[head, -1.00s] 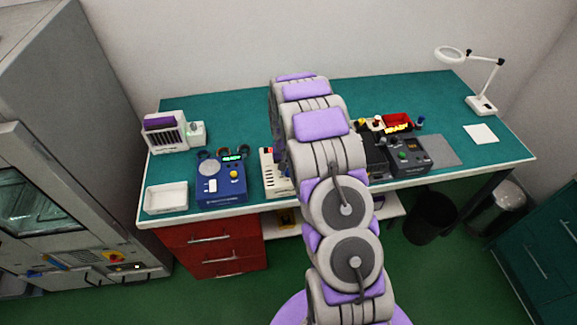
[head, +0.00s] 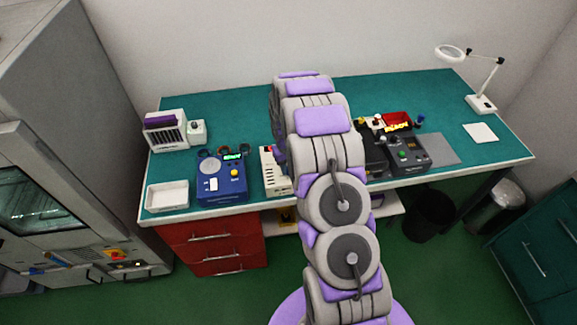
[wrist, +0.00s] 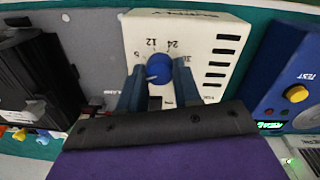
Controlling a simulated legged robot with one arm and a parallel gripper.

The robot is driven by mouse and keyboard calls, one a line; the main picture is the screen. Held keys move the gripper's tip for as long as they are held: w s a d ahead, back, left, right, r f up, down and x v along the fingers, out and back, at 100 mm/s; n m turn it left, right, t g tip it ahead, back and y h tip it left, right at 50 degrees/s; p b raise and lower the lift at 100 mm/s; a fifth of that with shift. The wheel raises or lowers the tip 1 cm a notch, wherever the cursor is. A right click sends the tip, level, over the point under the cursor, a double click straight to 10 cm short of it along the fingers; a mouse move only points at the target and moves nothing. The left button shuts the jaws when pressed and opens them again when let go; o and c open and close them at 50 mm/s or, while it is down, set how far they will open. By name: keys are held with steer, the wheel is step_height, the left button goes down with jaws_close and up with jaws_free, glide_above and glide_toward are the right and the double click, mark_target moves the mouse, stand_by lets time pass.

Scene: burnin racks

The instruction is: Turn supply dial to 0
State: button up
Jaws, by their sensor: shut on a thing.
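The supply unit (wrist: 205,35) is a cream-white box with printed numbers, among them 12 and 24, around a round blue supply dial (wrist: 158,66). A small pale mark shows on the dial, but I cannot read its setting surely. My gripper (wrist: 158,78) has its two blue-grey fingers on either side of the dial, shut on it. In the head view the supply unit (head: 272,178) stands on the green bench, partly behind my arm. The dial and my gripper are hidden there.
A blue tester (head: 222,182) with a yellow button stands left of the supply unit. A white tray (head: 167,197) lies at the bench's left front. A dark device (head: 406,152) stands to the right. A magnifier lamp (head: 481,104) is at the far right.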

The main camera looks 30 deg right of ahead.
steer(key=shift+w+r, duration=0.1)
steer(key=shift+w, duration=0.05)
steer(key=o, duration=1.1)
steer(key=shift+c, duration=0.2)
step_height(320, 180, up, 17)
steer(key=shift+a, duration=0.4)
steer(key=s+a+r+b, duration=0.1)
steer(key=s+a+r, duration=0.25)
steer(key=s, duration=0.25)
steer(key=s+a+r+b, duration=0.1)
steer(key=s+a+r, duration=0.25)
steer(key=s, duration=0.25)
steer(key=s+a+f+g+b, duration=0.1)
steer(key=s+a, duration=0.3)
steer(key=s, duration=1)
steer(key=s+a+f+b, duration=0.1)
steer(key=s+a+b, duration=0.2)
steer(key=s, duration=1.1)
steer(key=shift+s+a+f+n+g+y+b, duration=0.3)
steer(key=shift+s+a+n+g+b, duration=0.1)
steer(key=shift+a, duration=0.3)
